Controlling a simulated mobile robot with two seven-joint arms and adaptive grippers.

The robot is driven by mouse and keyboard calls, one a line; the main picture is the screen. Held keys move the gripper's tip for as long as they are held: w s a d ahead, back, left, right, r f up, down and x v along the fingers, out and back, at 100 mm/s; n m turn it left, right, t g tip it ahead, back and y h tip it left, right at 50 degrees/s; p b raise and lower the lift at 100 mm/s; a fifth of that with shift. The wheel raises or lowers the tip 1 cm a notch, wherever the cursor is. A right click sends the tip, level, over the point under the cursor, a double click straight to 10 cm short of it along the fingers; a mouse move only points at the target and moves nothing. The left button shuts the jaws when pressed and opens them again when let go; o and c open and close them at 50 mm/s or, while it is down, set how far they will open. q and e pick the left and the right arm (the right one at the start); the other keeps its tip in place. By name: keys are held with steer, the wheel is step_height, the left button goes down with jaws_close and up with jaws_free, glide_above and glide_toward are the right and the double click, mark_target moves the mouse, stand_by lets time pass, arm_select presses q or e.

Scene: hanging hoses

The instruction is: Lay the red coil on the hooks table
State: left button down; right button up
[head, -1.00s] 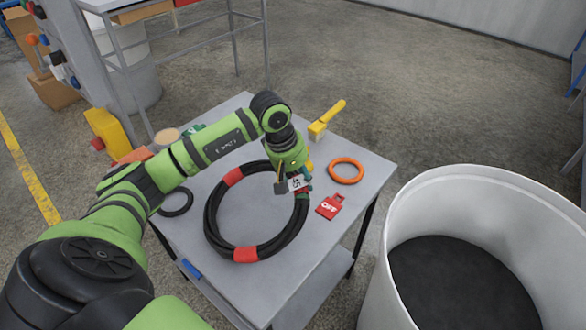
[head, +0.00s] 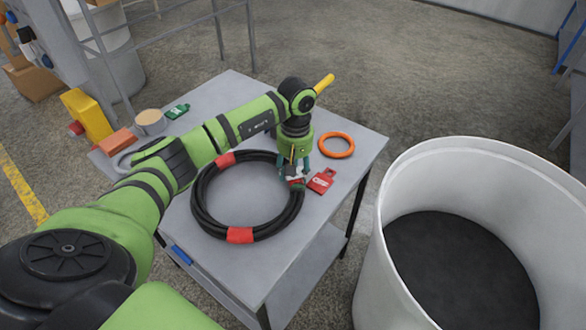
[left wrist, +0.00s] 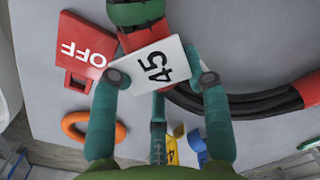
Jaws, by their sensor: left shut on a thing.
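The red coil (head: 241,236) is a ring of black hose with red bands, lying flat at the front middle of the grey table (head: 330,215). I cannot tell whether its whole length touches the top. My left gripper (head: 297,175) is shut on the coil's right side, at a red band. In the left wrist view, my left gripper (left wrist: 160,78) has its fingers around a white tag (left wrist: 150,66) marked 45, with a red band and the black hose (left wrist: 235,103) behind. The tag hides part of the grip. My right gripper is not in view.
A red OFF tag (head: 321,181) and an orange ring (head: 337,145) lie right of the coil. A green piece (head: 178,111), a round tub (head: 150,122) and an orange block (head: 117,142) are at the left. A large white bin (head: 375,260) stands right of the table.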

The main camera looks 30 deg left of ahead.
arm_select(q)
steer(key=c, duration=0.5)
jaws_free()
step_height(320, 180, up, 19)
steer(key=p, duration=0.5)
steer(key=shift+w+r, duration=0.1)
steer(key=shift+w, duration=0.05)
stand_by(0.4)
stand_by(0.4)
